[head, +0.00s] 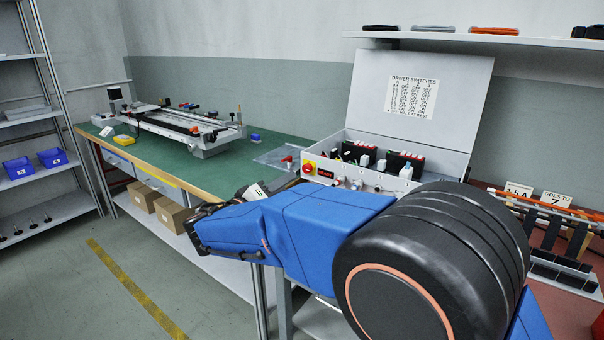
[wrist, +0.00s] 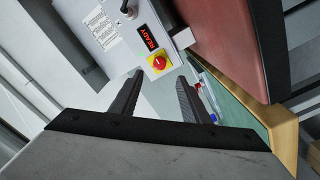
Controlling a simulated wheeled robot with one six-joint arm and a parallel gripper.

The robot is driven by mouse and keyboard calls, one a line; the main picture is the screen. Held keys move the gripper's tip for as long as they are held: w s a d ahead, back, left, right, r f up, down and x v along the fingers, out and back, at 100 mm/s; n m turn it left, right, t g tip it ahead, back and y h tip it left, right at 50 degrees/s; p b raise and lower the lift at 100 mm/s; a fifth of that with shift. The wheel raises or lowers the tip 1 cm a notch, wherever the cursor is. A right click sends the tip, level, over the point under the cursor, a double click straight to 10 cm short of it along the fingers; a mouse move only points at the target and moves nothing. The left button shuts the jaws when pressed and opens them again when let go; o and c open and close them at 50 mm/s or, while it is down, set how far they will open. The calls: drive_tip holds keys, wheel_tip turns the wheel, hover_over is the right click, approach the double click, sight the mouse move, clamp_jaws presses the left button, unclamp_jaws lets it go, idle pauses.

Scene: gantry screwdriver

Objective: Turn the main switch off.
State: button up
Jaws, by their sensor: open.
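The main switch (head: 308,168) is a red knob on a yellow plate at the left end of the control box front in the head view. In the wrist view the main switch (wrist: 159,62) faces me, beside the lit red READY display (wrist: 150,37). My gripper (wrist: 160,75) is open and empty, its two dark fingers spread below the switch in the picture. The fingers appear apart from the switch; the exact gap cannot be told. In the head view my arm crosses in front of the bench and the fingertips cannot be made out clearly.
The grey control box (head: 385,188) has its lid (head: 420,112) raised. A gantry (head: 190,125) stands on the green bench top (head: 228,172) at the left. A rack with labels (head: 556,199) stands at the right. A shelf (head: 470,38) hangs above the lid.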

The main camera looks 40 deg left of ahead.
sight(306, 170)
drive_tip(key=w, duration=1)
drive_tip(key=c, duration=1.1)
drive_tip(key=shift+o, duration=0.2)
